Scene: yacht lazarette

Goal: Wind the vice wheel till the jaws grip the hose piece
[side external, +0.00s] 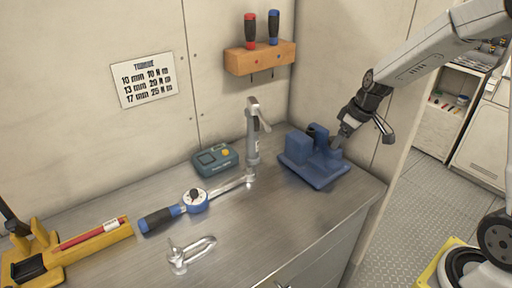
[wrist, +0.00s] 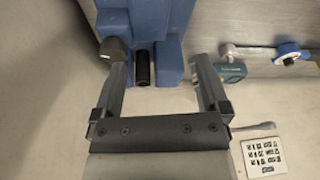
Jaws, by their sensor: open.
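The blue vice (side external: 312,160) stands at the right end of the steel bench, and it fills the top of the wrist view (wrist: 165,15). A short black hose piece (wrist: 143,68) stands between its blue jaws; I cannot tell whether both jaws touch it. A dark grey round part (wrist: 114,48), seemingly the vice wheel, shows beside the vice in the wrist view, partly behind a fingertip. My gripper (wrist: 160,66) is open and empty, its fingers spread wide. In the side view my gripper (side external: 342,138) is close at the vice's right side; contact is unclear.
A grey-green box (side external: 215,160), a tap (side external: 253,135) and a blue-handled torque wrench (side external: 180,207) are left of the vice. A screwdriver rack (side external: 260,58) hangs above. The front right bench is clear.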

